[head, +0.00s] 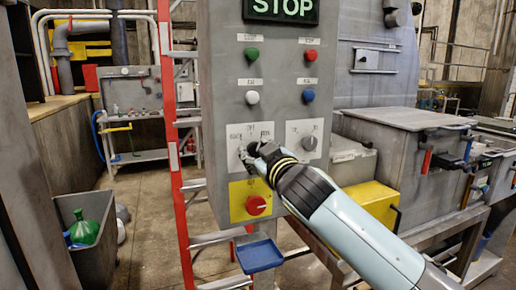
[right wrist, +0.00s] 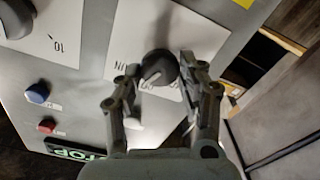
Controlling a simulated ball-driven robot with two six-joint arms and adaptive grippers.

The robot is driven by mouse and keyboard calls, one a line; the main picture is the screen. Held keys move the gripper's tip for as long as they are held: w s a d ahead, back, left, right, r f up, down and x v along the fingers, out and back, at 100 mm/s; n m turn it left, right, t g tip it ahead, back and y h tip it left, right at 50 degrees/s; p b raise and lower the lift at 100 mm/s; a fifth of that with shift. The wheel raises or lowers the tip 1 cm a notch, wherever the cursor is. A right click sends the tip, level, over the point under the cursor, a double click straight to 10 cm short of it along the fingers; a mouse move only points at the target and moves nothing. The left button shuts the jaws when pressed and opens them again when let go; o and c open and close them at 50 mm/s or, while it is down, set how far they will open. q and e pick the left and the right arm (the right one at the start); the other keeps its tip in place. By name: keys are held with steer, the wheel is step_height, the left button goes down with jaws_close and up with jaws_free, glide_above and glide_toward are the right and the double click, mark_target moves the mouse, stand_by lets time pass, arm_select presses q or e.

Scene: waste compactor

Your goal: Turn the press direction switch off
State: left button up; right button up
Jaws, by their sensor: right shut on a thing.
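A dark rotary knob with a pale pointer mark, likely the press direction switch (right wrist: 158,68), sits on a white label plate (head: 236,133) on the grey control panel. The plate's print is too small to read in the head view. My right gripper (head: 250,156) reaches the panel from the lower right and hides most of the knob. In the right wrist view my gripper (right wrist: 158,75) has one finger on each side of the knob and is shut on it. My left gripper is in neither view.
A second dial (head: 310,143) is close on the right, with a red knob on yellow (head: 256,205) below. Green (head: 251,53), red (head: 310,55), white (head: 252,98) and blue (head: 309,95) buttons are above. A red ladder (head: 170,110) stands left of the panel.

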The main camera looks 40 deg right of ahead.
steer(key=n+p, duration=0.1)
steer(key=n, duration=0.3)
steer(key=shift+a+n, duration=0.1)
steer(key=shift+n, duration=0.2)
steer(key=shift+p, duration=0.3)
steer(key=o, duration=1.1)
steer(key=v, duration=1.2)
steer(key=shift+f, duration=0.1)
